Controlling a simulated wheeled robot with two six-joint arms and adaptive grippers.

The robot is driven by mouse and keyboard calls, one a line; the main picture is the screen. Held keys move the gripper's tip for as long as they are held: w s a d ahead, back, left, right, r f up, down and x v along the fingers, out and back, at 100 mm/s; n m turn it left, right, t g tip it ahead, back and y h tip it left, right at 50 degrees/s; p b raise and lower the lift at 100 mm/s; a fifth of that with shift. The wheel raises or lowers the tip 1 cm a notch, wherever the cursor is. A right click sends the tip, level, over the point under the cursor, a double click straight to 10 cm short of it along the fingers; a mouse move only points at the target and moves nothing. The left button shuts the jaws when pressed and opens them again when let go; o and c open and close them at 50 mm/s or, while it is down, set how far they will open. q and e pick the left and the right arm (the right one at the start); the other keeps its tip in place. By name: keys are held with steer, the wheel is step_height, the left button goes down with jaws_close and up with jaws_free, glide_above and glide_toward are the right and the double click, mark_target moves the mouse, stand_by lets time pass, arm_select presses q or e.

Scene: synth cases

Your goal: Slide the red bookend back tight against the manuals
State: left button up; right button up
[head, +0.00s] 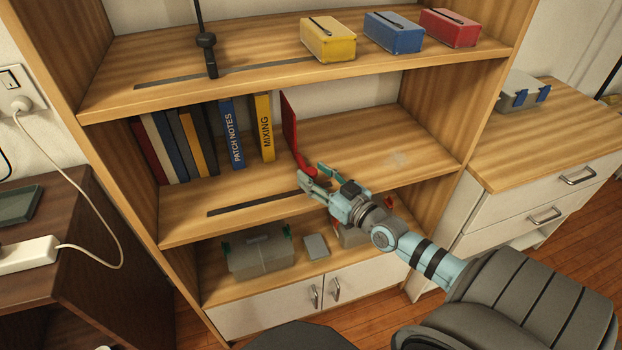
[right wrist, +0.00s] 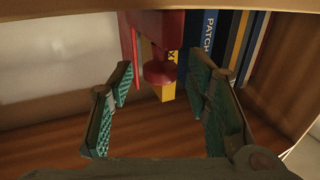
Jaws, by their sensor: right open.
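The red bookend (head: 289,122) stands upright on the middle shelf, right of the manuals, with a small gap between it and the yellow MIXING manual (head: 264,128). The blue PATCH NOTES manual (head: 231,135) stands left of that, with a gap between the two. My right gripper (head: 312,176) is open and empty at the bookend's front lower end. In the right wrist view the bookend's red knob (right wrist: 160,70) shows ahead between the spread fingers; I cannot tell whether they touch it. My left gripper is not in view.
Several darker books (head: 172,145) stand at the shelf's left end. The middle shelf (head: 375,130) is bare to the right of the bookend. Yellow, blue and red boxes sit on the shelf above. A lidded bin (head: 258,255) stands below.

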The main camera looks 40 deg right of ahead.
steer(key=shift+w+a, duration=0.1)
steer(key=shift+w, duration=0.85)
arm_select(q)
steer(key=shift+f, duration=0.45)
